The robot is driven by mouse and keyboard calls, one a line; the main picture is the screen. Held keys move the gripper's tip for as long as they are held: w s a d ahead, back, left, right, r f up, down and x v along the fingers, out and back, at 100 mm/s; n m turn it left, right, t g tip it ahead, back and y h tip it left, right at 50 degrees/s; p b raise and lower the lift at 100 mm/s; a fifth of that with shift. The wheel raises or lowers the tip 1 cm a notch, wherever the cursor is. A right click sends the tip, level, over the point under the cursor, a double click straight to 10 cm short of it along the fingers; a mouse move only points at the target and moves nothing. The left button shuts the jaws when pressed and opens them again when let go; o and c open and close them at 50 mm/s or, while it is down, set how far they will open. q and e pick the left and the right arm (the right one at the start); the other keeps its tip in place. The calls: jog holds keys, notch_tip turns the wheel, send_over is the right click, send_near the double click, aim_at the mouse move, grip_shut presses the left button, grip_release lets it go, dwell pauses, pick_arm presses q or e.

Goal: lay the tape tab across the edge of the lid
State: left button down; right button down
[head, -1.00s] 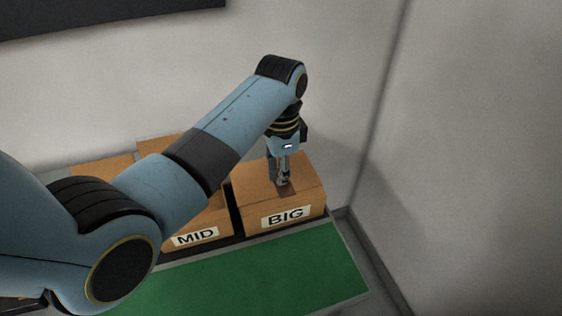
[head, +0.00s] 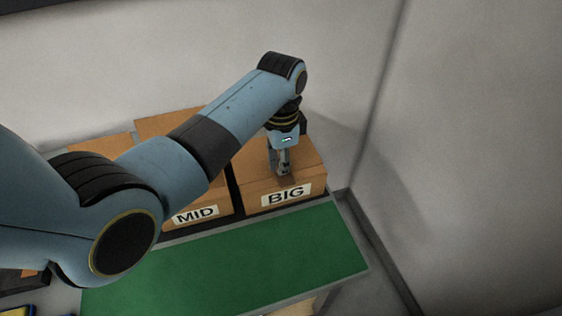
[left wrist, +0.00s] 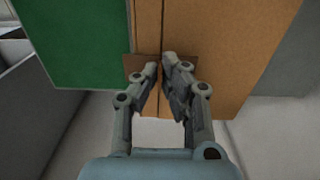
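The BIG carton (head: 309,160) stands at the right end of a row, its lid on top and its label facing front. My left gripper (head: 283,172) points down over the front part of its lid. It is shut on a small dark brown tape tab (head: 288,180) close to the lid's front edge. In the left wrist view the tab (left wrist: 135,65) shows at my nearly meeting fingertips (left wrist: 160,62), flat and spanning the dark line of the lid edge. The fingers cover part of it. I cannot tell whether it touches the carton.
The MID carton (head: 220,204) stands to the left, with another carton (head: 98,148) farther left. A green mat (head: 240,263) with a grey border lies in front, its visible part clear. Walls (head: 480,150) close off the back and right.

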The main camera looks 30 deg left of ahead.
dwell(0.3)
pick_arm(q)
jog(key=shift+f, duration=0.35)
dwell(0.6)
jog(key=c, duration=1.4)
grip_release()
jog(key=shift+r+p, duration=0.65)
jog(key=shift+r, duration=2.85)
